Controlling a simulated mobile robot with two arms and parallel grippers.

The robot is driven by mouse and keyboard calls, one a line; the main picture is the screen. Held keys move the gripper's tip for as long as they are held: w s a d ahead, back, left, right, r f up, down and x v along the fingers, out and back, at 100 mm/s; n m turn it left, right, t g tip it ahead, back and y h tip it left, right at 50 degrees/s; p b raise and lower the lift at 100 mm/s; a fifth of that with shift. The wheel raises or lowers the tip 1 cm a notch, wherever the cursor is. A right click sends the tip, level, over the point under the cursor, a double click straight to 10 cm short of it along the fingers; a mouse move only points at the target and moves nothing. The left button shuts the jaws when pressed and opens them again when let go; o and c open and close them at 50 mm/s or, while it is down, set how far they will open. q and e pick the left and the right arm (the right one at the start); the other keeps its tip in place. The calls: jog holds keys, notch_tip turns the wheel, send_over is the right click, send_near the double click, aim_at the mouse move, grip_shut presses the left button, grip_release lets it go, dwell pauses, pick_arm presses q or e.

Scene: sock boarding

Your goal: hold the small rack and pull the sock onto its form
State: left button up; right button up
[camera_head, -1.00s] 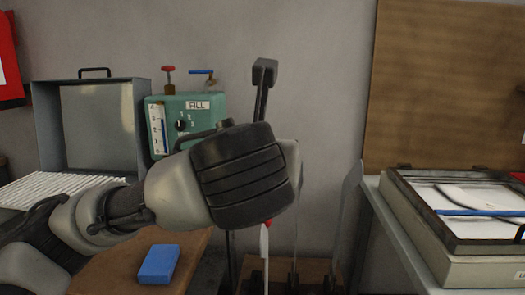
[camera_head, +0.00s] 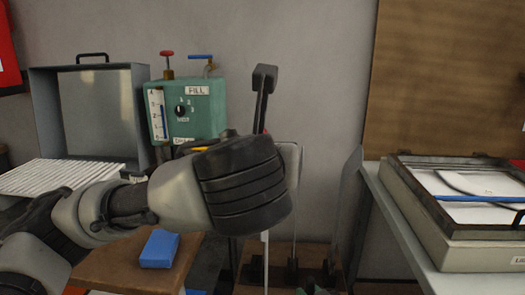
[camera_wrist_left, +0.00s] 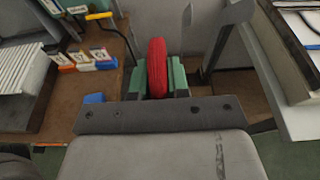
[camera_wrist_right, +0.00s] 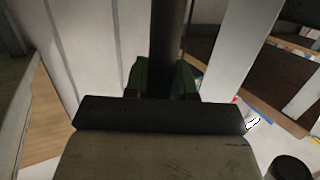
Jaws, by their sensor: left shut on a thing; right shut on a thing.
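A red sock (camera_wrist_left: 157,68) stands upright between the green fingers of my left gripper (camera_wrist_left: 159,82), which is shut on it. In the head view my left wrist hides the sock and those fingers. A thin pale form (camera_head: 265,262) shows below the wrist. The small rack's brown base (camera_head: 308,256) has black holders and pale upright panels. My right gripper (camera_wrist_right: 163,84) is shut on a dark upright post (camera_wrist_right: 168,38) that looks like part of the rack. Only a bit of greenish fingertip shows at the bottom of the head view.
A green machine (camera_head: 190,108) and an open grey case (camera_head: 100,112) stand at the back left. A blue block (camera_head: 160,248) lies on a brown table. A framed box (camera_head: 465,215) sits on a light counter at the right.

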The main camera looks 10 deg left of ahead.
pick_arm(q)
jog(key=shift+f, duration=6.6)
jog(key=o, duration=0.8)
jog(key=v, duration=0.6)
jog(key=shift+r, duration=0.1)
send_near(261, 236)
jog(key=shift+w, duration=0.4)
